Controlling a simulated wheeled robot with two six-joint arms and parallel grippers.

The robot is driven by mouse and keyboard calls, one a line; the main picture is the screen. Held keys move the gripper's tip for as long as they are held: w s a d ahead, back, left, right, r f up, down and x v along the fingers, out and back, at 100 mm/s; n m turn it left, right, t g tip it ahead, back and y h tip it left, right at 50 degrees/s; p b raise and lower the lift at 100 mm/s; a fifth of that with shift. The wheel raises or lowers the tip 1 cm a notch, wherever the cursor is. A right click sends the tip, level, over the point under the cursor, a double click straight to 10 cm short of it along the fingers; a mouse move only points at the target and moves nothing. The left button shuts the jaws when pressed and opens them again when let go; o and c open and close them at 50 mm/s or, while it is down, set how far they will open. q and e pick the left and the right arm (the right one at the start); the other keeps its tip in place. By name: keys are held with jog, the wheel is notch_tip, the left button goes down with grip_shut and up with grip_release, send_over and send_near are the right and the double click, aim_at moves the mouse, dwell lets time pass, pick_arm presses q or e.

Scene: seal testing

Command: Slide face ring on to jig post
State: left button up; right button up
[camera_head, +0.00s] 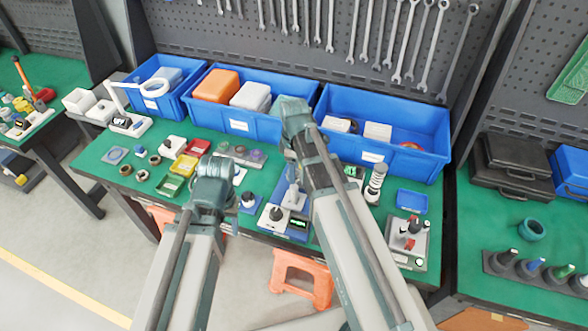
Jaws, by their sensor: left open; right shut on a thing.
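Several small dark rings, one of them (142,175), lie on the left part of the green bench; I cannot tell which is the face ring. A grey base with a short upright and red parts (412,238) stands at the right front; a ribbed upright post (375,183) stands behind it. I cannot tell which fixture has the jig post. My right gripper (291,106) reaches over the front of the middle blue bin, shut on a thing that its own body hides. My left gripper (215,170) is open above the bench middle, right of the coloured trays; its fingertips are hard to make out.
Three blue bins, one of them (240,127), line the bench back below hanging wrenches (405,45). Yellow, red and green trays (170,186) lie left of my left gripper. Small devices (276,214) crowd the middle. An orange stool (300,262) stands in front.

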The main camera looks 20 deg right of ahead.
aim_at(294, 186)
jog(key=shift+f+b, duration=2.2)
jog(key=shift+b, duration=0.05)
jog(key=shift+f+b, duration=0.75)
jog(key=o, duration=1.5)
jog(key=shift+c, duration=0.2)
jog(key=shift+r, duration=0.15)
notch_tip(294, 186, up, 7)
jog(key=p, duration=0.7)
